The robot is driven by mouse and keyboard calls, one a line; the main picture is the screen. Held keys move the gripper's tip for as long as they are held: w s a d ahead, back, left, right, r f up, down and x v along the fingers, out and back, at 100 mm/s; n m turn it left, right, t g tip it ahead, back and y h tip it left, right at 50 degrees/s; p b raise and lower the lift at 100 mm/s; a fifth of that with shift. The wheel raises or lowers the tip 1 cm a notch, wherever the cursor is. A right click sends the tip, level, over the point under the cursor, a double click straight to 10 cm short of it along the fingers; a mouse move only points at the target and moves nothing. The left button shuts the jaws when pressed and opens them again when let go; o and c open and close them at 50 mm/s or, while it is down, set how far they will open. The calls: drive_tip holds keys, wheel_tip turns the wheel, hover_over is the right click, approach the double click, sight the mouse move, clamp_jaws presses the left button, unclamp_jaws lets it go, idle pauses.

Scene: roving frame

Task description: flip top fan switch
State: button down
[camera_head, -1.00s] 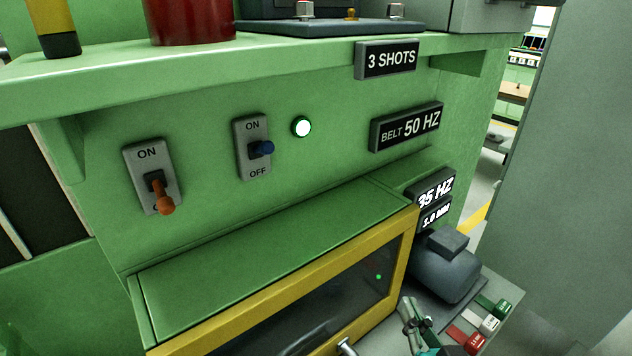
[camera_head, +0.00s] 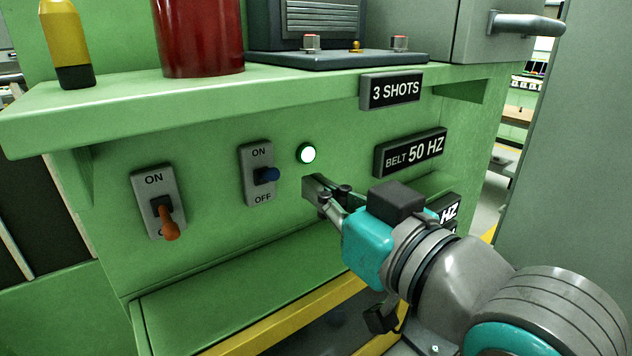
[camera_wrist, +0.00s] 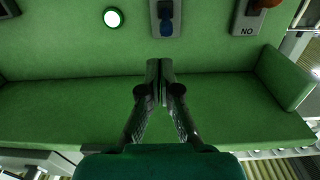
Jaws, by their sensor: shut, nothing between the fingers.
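Two toggle switches are on the green panel, and neither is labelled as a fan switch. The left switch (camera_head: 166,210) has an orange lever tilted down over its lower label. The right switch (camera_head: 267,175) has a short blue lever between ON and OFF; it also shows at the top of the wrist view (camera_wrist: 166,22). The left switch's plate (camera_wrist: 247,18) shows at the wrist view's upper right. My gripper (camera_head: 314,190) is shut and empty, right of and slightly below the blue lever, apart from it. In the wrist view, its closed fingertips (camera_wrist: 160,66) show below the blue switch.
A lit round lamp (camera_head: 306,153) is just above my gripper. A BELT 50 HZ sign (camera_head: 410,152) is to the right. A shelf (camera_head: 200,90) overhangs the panel, holding a red cylinder (camera_head: 203,35). A yellow-edged green hood (camera_head: 190,305) juts out below.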

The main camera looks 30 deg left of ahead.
sight(277, 179)
drive_tip(key=shift+n+g, duration=0.3)
drive_tip(key=shift+s+r+x, duration=0.1)
drive_tip(key=shift+r+x, duration=0.15)
drive_tip(key=shift+x, duration=1.1)
drive_tip(key=shift+s+r+x, duration=0.1)
drive_tip(key=shift+r+x, duration=0.1)
drive_tip(key=shift+x, duration=1.1)
drive_tip(key=shift+s+r+x, duration=0.15)
drive_tip(key=shift+r+x, duration=0.1)
drive_tip(key=shift+x, duration=1.1)
drive_tip(key=shift+a, duration=0.15)
drive_tip(key=shift+f, duration=1.5)
drive_tip(key=v, duration=0.6)
drive_tip(key=shift+r, duration=0.35)
